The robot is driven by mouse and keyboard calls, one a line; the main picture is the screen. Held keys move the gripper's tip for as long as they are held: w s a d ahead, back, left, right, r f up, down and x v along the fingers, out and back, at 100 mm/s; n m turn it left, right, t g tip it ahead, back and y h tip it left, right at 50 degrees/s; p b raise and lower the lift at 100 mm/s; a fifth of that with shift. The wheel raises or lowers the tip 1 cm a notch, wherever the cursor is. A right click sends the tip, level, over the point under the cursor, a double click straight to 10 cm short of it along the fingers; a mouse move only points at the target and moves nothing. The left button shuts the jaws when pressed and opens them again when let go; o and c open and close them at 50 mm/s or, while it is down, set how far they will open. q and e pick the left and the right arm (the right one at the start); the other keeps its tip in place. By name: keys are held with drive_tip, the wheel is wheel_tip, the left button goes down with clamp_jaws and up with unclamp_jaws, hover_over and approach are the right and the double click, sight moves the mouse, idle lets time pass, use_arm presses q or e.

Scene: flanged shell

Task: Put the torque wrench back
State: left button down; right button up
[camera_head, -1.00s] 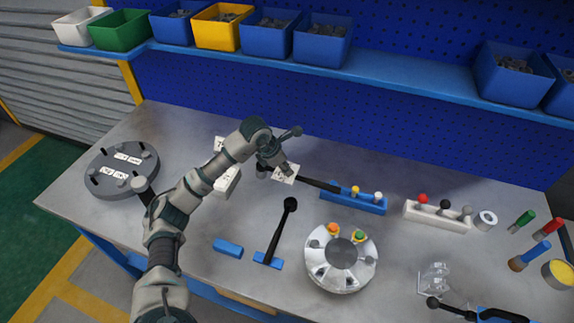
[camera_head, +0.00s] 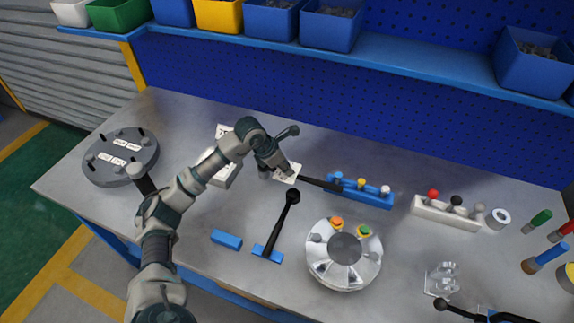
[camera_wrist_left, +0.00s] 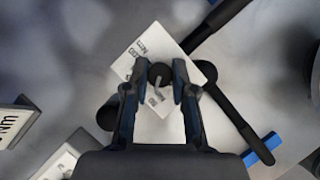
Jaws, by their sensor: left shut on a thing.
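My left gripper (camera_head: 285,168) is low over the middle of the bench. In the left wrist view, its fingers (camera_wrist_left: 160,82) are closed around a dark round knob (camera_wrist_left: 158,74) above a white card marked Nm (camera_wrist_left: 145,112). A dark wrench (camera_head: 318,183) extends right from beside the gripper toward a blue socket block; its bar also shows in the left wrist view (camera_wrist_left: 212,27). The join between knob and wrench is hidden. A second black wrench (camera_head: 280,228) lies nearer the front, its lower end at a blue rest (camera_head: 267,254). My right gripper is out of view.
A round flanged part (camera_head: 343,262) stands right of the second wrench. The blue socket block (camera_head: 375,198) and a white block with coloured knobs (camera_head: 446,212) lie behind it. White label blocks (camera_head: 222,170) stand left of the gripper. A grey disc (camera_head: 121,160) is at far left.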

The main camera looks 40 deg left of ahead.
use_arm(q)
drive_tip(key=shift+f+b, duration=0.3)
drive_tip(key=shift+f, duration=0.2)
idle(0.5)
drive_tip(key=c, duration=0.9)
unclamp_jaws()
drive_tip(key=shift+o, duration=0.2)
drive_tip(key=shift+f, duration=0.1)
